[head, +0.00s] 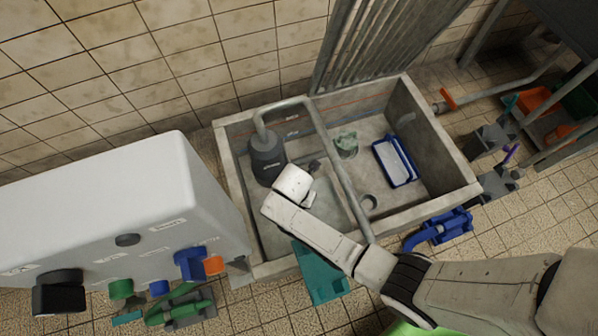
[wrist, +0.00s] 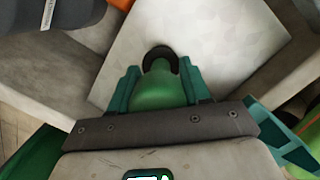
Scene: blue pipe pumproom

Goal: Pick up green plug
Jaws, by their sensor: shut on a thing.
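My gripper (wrist: 159,74) shows in the wrist view as two teal fingers closed on the sides of the green plug (wrist: 158,90). The plug is smooth and rounded, with a dark ring at its far end. In the head view my gripper (head: 309,198) is over the near left part of the concrete basin, beside the dark grey pump. The plug cannot be made out in the head view, where my arm's end hides it.
The basin (head: 425,201) holds a dark pump (head: 267,161) with a bent grey pipe (head: 331,160), a blue-rimmed tray (head: 396,161) and a crumpled greenish thing (head: 347,144). A white control box (head: 100,205) stands at left. A blue pump (head: 441,229) lies on the floor at right.

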